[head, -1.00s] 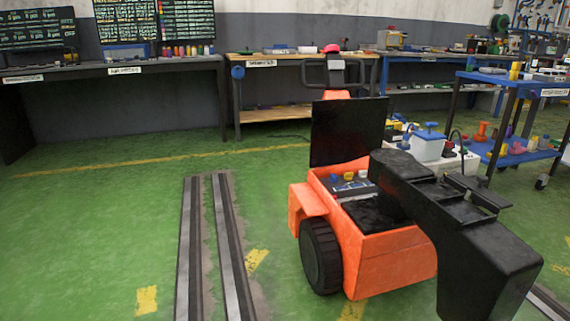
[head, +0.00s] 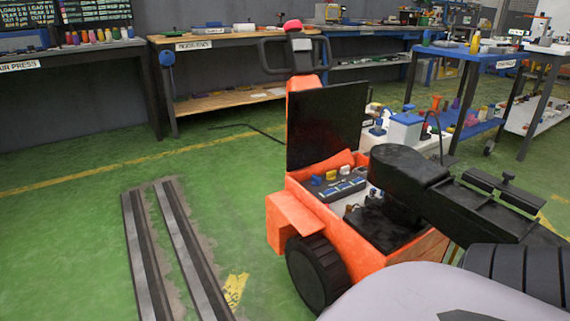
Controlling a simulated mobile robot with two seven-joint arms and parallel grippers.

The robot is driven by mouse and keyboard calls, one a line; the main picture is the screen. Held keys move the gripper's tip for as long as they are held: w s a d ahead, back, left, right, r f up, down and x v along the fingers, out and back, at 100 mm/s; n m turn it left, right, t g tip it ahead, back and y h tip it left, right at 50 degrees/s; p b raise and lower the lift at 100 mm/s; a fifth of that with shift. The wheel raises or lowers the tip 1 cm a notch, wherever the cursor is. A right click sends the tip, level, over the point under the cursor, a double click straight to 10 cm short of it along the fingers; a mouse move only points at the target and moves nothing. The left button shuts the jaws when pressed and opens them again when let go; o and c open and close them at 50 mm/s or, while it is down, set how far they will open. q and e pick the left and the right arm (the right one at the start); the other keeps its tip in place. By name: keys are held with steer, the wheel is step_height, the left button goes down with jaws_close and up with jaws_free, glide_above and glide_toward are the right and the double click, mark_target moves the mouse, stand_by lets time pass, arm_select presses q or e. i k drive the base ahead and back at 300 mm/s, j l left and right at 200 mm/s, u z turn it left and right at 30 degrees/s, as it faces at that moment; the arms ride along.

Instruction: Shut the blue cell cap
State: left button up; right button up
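In the head view an orange cart (head: 345,258) stands with its black lid (head: 325,127) raised. Inside is a grey battery-like block with blue panels (head: 342,188). A small blue cap (head: 316,181) stands at its left end, beside a yellow cap (head: 331,176) and a whitish cap (head: 345,170). The blue cap is too small to tell if it is open or shut. A grey, rounded link of mine fills the bottom right.
A long black jointed part (head: 455,195) reaches across the cart's right side and hides part of its bay. Rails (head: 172,250) lie on the floor to the left, with free green floor around. A workbench (head: 215,103) and blue trolley (head: 460,50) stand behind.

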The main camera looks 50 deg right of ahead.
mark_target(316, 180)
steer(key=i, duration=1.2)
steer(key=i+z, duration=0.3)
steer(key=i+j+z, duration=0.2)
steer(key=i+z, duration=0.25)
steer(key=z, duration=2.5)
steer(key=i+l+z, duration=0.1)
steer(key=i+z, duration=0.5)
steer(key=i, duration=0.35)
